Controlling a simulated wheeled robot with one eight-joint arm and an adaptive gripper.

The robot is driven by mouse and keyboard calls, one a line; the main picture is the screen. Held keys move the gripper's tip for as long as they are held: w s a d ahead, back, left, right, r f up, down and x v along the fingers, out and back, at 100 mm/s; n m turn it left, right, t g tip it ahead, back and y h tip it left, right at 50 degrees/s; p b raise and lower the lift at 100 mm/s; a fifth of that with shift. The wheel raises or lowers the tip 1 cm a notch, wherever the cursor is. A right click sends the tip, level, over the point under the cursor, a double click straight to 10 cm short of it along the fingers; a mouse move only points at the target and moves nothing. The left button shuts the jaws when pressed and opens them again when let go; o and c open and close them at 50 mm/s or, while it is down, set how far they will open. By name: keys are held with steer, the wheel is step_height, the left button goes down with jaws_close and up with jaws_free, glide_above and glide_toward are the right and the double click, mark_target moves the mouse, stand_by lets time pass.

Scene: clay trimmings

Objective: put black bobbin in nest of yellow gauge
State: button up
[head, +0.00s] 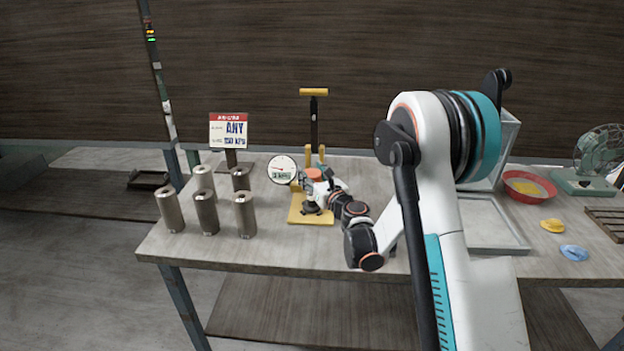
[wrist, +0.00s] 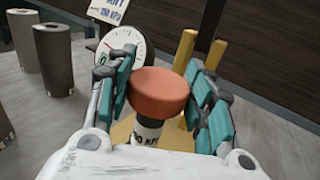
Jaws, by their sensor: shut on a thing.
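My gripper (wrist: 160,100) is shut on an orange-topped piece with a white label and a dark lower part, which I take as the black bobbin (wrist: 160,92); its orange top (head: 313,174) also shows in the head view. The yellow gauge (head: 297,217) has a flat yellow base, a round white dial (head: 282,169) and yellow posts behind. My gripper (head: 318,189) is over this base. A dark round part (head: 312,208) sits on the base below the gripper. The fingers hide the piece's sides, and I cannot tell whether its foot is in the nest.
Several grey-brown cylinders (head: 205,212) stand at the left of the table. A tray (head: 490,226), a red bowl (head: 528,187), yellow and blue lumps and a fan (head: 598,150) are at the right.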

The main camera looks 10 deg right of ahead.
steer(key=shift+f, duration=0.2)
steer(key=o, duration=1.6)
steer(key=shift+c, duration=0.2)
steer(key=shift+r, duration=0.1)
